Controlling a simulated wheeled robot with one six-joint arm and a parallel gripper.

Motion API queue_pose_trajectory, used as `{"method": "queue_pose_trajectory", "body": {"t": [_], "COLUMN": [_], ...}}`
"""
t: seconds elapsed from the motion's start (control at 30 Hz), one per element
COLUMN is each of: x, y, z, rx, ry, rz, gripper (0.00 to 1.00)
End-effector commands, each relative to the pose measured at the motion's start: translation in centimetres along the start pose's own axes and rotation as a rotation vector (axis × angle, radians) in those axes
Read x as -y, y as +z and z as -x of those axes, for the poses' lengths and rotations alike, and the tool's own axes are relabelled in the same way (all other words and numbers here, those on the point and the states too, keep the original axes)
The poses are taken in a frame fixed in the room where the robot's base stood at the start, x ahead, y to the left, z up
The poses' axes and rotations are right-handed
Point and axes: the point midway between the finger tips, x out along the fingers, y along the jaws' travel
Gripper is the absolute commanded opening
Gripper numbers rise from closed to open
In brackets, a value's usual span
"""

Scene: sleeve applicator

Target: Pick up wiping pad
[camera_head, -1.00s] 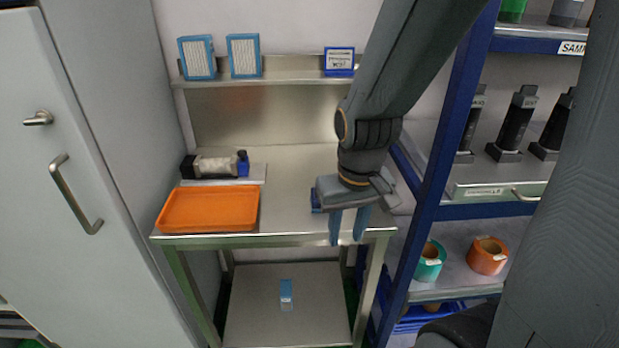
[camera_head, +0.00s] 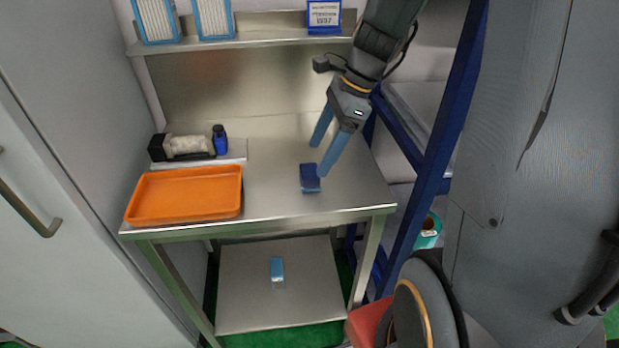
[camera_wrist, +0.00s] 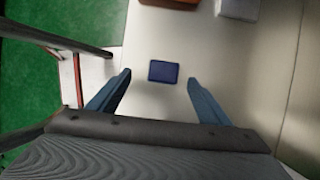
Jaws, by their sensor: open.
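The wiping pad (camera_head: 310,178) is a small dark blue block lying on the steel table toward its right side. It also shows in the wrist view (camera_wrist: 163,71) as a blue rectangle, ahead of and between the two fingertips. My gripper (camera_head: 320,158) is open and empty, with blue fingers pointing down over the table, just above and to the right of the pad. Its fingers show wide apart in the wrist view (camera_wrist: 159,77). The pad appears clear of both fingers.
An orange tray (camera_head: 184,196) sits at the table's left. A blue rack post (camera_head: 440,150) stands close at the right. The table's middle is free. A shelf (camera_head: 240,41) holds boxes above.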

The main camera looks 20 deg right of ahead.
Motion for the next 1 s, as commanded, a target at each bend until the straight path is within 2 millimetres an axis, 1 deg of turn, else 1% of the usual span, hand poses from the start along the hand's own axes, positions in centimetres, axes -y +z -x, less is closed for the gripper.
{"method": "queue_pose_trajectory", "body": {"t": [0.2,0.37,0.63,0.77,0.97,1.0], "x": [0.0,0.3,0.8,0.8,0.8,0.8], "y": [-0.1,-0.1,-0.3,-0.3,-0.3,-0.3], "z": [-2.2,-3.5,-6.8,-7.4,-7.5,-7.5], "rx": [0.004,0.003,0.002,0.001,0.001,0.001], "ry": [0.004,0.005,0.003,0.002,0.0,0.001], "rz": [-0.014,-0.013,-0.011,-0.01,-0.01,-0.009], "gripper": [0.72,0.72,0.72,0.72,0.72,0.69]}}
